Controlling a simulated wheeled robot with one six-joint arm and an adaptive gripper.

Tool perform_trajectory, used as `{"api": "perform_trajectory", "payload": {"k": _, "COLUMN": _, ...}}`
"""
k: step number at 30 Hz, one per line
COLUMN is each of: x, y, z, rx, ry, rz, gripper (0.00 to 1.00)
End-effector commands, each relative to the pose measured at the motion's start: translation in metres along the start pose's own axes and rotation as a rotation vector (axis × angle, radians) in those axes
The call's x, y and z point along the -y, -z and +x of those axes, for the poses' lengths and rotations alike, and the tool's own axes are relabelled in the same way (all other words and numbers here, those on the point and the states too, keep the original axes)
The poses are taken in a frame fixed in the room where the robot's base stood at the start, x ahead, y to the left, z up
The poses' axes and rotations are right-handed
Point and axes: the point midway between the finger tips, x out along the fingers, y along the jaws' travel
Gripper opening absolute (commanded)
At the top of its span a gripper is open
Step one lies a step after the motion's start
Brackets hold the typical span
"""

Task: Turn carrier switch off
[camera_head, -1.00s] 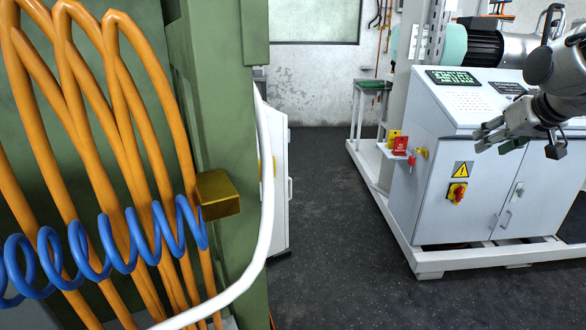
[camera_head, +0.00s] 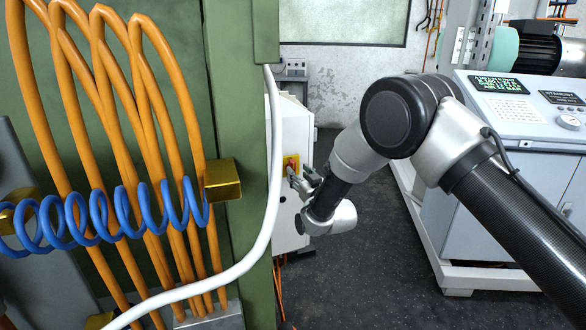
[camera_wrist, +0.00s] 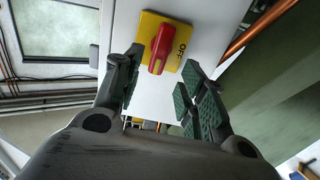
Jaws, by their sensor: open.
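The carrier switch is a red rotary handle (camera_wrist: 164,47) on a yellow plate (camera_wrist: 182,32) with "OFF" lettering, on the face of a white cabinet (camera_wrist: 218,18). In the head view the yellow plate (camera_head: 292,158) shows on the white cabinet (camera_head: 303,128) behind the green column. My gripper (camera_head: 290,176) reaches to the switch from the right. In the wrist view my gripper (camera_wrist: 157,85) is open, its green-padded fingers apart. The red handle lies ahead of the gap, nearer the left finger. Whether a finger touches it I cannot tell.
A green column (camera_head: 237,70) with orange hoses (camera_head: 150,130), a blue coiled hose (camera_head: 110,215) and a white hose (camera_head: 272,180) stands left of the cabinet. A control console (camera_head: 530,110) stands at the right. Dark floor (camera_head: 370,270) between them is clear.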

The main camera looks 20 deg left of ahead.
Motion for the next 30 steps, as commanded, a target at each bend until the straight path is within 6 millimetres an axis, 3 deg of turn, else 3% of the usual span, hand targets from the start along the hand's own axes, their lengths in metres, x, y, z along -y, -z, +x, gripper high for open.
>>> {"api": "perform_trajectory", "payload": {"k": 9, "x": -0.002, "y": 0.000, "z": 0.051, "rx": 0.001, "ry": -0.002, "rz": 0.000, "gripper": 0.41}}
{"api": "perform_trajectory", "payload": {"k": 21, "x": -0.002, "y": 0.000, "z": 0.061, "rx": 0.002, "ry": -0.002, "rz": 0.000, "gripper": 0.41}}
{"api": "perform_trajectory", "payload": {"k": 27, "x": -0.002, "y": 0.000, "z": 0.061, "rx": 0.002, "ry": -0.002, "rz": 0.000, "gripper": 0.05}}
{"api": "perform_trajectory", "payload": {"k": 30, "x": -0.002, "y": 0.000, "z": 0.061, "rx": 0.003, "ry": -0.001, "rz": 0.000, "gripper": 0.05}}
